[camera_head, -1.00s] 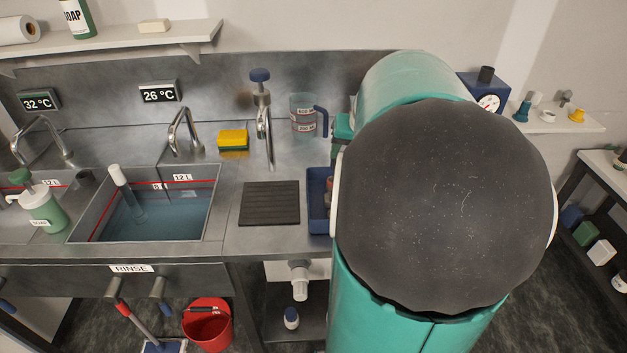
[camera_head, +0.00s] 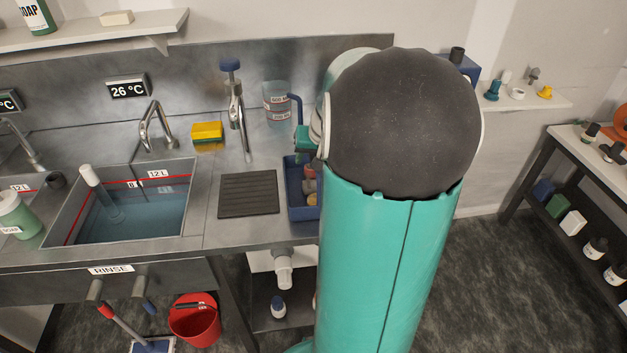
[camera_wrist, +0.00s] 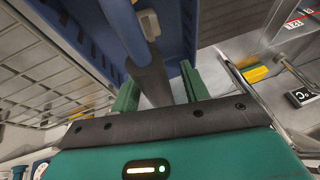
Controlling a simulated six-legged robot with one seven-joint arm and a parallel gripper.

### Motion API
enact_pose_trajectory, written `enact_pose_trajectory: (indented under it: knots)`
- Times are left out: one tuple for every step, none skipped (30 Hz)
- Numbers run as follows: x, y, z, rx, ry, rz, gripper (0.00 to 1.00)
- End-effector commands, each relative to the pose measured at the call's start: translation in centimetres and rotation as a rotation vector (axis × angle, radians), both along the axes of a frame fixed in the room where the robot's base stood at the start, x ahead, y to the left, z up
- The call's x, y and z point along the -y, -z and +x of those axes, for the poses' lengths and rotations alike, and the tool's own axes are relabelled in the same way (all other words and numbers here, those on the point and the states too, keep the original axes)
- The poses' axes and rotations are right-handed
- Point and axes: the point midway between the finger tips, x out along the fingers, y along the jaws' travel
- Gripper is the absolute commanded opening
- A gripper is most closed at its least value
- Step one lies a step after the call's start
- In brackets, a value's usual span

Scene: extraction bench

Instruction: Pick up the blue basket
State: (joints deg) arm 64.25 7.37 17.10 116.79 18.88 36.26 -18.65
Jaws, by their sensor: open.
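The blue basket (camera_head: 297,205) stands on the steel counter to the right of the dark ribbed mat, partly hidden behind my arm. Small items show inside it. In the wrist view the blue basket (camera_wrist: 85,30) fills the upper middle, and its blue handle (camera_wrist: 122,28) with a dark grey grip comes down towards my jaws. My gripper (camera_wrist: 161,90) is open, with one green finger on each side of the grey grip. Whether either finger touches the grip I cannot tell. In the head view a green part of my gripper (camera_head: 303,139) shows by the basket's back edge.
The ribbed mat (camera_head: 248,194) and the water-filled rinse sink (camera_head: 150,215) lie further left. A wire rack (camera_wrist: 45,75) shows in the wrist view.

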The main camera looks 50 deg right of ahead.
Motion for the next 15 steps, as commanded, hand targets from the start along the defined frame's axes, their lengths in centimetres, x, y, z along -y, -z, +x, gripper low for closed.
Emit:
enact_pose_trajectory:
  knots:
    - [0.00, 0.00, 0.00, 0.000, 0.000, 0.000, 0.45]
    - [0.00, 0.01, -0.01, 0.000, 0.000, 0.000, 0.45]
    - [0.00, 0.03, -0.01, 0.000, 0.000, 0.000, 0.45]
    - [-0.01, 0.06, -0.01, 0.000, 0.000, 0.000, 0.45]
    - [0.00, 0.08, -0.01, 0.000, 0.000, 0.000, 0.45]
    - [0.00, 0.14, -0.01, 0.000, 0.000, 0.000, 0.45]
    - [0.00, 0.17, -0.01, 0.000, 0.000, 0.000, 0.45]
    - [0.00, 0.21, 0.00, 0.000, 0.000, 0.000, 0.45]
    - [0.01, 0.26, -0.01, 0.000, 0.000, 0.000, 0.45]
    - [0.00, 0.30, -0.01, 0.000, 0.000, 0.000, 0.45]
    - [0.00, 0.34, 0.00, 0.000, 0.000, 0.000, 0.45]
    - [-0.01, 0.39, 0.00, 0.000, 0.000, 0.000, 0.45]
    - [0.00, 0.42, 0.00, 0.000, 0.000, 0.000, 0.45]
    - [-0.01, 0.44, 0.00, 0.000, 0.000, 0.000, 0.45]
    - [0.00, 0.47, 0.00, 0.000, 0.000, 0.000, 0.45]
